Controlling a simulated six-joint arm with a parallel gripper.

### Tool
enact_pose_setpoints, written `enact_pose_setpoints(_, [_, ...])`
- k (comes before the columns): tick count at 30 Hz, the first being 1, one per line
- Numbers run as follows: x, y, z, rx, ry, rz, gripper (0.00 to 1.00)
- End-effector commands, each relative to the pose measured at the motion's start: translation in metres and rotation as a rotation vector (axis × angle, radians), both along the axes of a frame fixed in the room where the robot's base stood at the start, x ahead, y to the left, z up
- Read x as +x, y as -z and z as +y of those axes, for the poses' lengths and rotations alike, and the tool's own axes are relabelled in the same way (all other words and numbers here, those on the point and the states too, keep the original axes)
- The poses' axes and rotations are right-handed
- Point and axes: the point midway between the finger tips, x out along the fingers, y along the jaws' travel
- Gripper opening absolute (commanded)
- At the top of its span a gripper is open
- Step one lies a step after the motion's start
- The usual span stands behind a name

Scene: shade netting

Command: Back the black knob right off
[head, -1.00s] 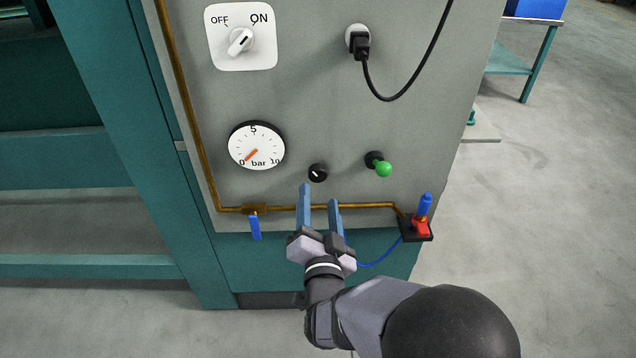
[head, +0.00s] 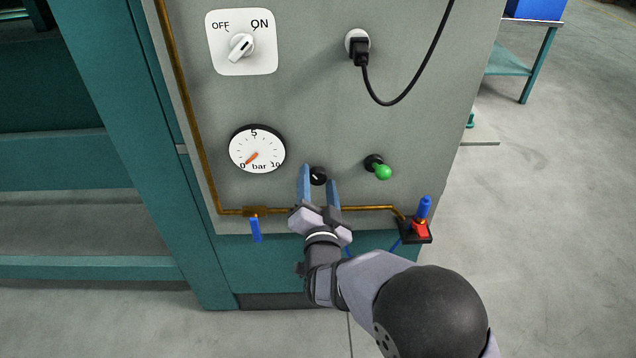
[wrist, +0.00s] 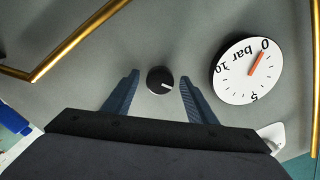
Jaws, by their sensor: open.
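The black knob (head: 318,176) is a small round knob with a white pointer mark, on the grey panel (head: 330,115) right of the gauge. In the wrist view the knob (wrist: 160,79) lies between and just beyond the tips of my two blue fingers, with a gap on each side. My gripper (head: 318,180) is open and empty, its fingers pointing at the panel. In the wrist view my gripper (wrist: 159,82) has one finger on each side of the knob's line. The pressure gauge (head: 257,149) has its red needle near 0.
A brass pipe (head: 370,208) runs below, with a blue-handled valve (head: 255,228) at left and a red-and-blue fitting (head: 421,225) at right. The OFF/ON switch (head: 241,45) and plug (head: 359,48) are higher up.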

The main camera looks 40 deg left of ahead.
Motion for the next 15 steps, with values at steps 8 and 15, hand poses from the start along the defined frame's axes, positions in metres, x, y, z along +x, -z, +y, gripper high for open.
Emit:
enact_pose_setpoints(8, [-0.0001,0.0,-0.0001,0.0,0.0,0.0,0.11])
enact_pose_setpoints(15, [-0.0003,0.0003,-0.0003,-0.008,0.0,-0.008,0.11])
